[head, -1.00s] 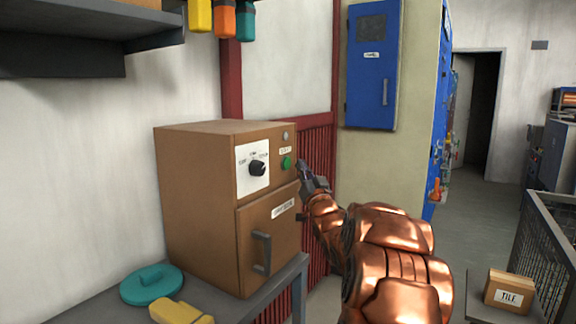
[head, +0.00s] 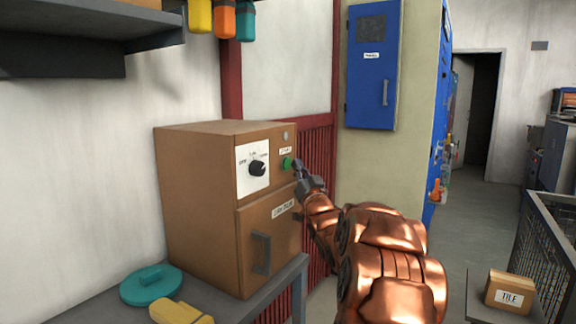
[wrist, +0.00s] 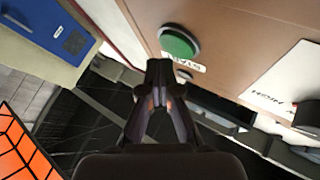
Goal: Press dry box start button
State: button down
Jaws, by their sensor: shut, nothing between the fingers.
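The dry box (head: 205,190) is a brown cabinet on a grey table. Its green start button (head: 287,163) is on the right of the upper front panel, beside a black knob (head: 257,168) on a white dial plate. The button is large and round in the wrist view (wrist: 179,43), with a START label under it. My gripper (head: 298,170) is shut and empty, just right of the button in the head view. In the wrist view the closed fingertips (wrist: 160,66) lie just below the button. I cannot tell whether they touch the panel.
The box door has a grey handle (head: 261,254). A teal lid (head: 151,285) and a yellow item (head: 181,312) lie on the table (head: 85,309). A blue wall cabinet (head: 372,65) hangs behind. A box labelled TILE (head: 510,290) stands at the lower right.

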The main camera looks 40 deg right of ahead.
jog(key=shift+w, duration=0.1)
dwell(0.7)
jog(key=shift+w+a, duration=0.15)
jog(key=shift+w, duration=0.15)
jog(key=shift+w+a+b, duration=0.15)
jog(key=shift+w+b, duration=0.15)
jog(key=shift+w, duration=0.1)
dwell(0.9)
dwell(0.4)
jog(key=shift+s+d, duration=0.25)
jog(key=shift+s, duration=0.55)
jog(key=shift+s+d+b, duration=0.15)
jog(key=shift+s+d, duration=0.1)
jog(key=shift+s, duration=0.55)
jog(key=shift+s+d+b, duration=0.1)
jog(key=shift+s+d, duration=0.15)
jog(key=shift+s, duration=0.55)
jog(key=shift+s+d+b, duration=0.15)
jog(key=shift+s+d, duration=0.1)
jog(key=shift+s, duration=0.55)
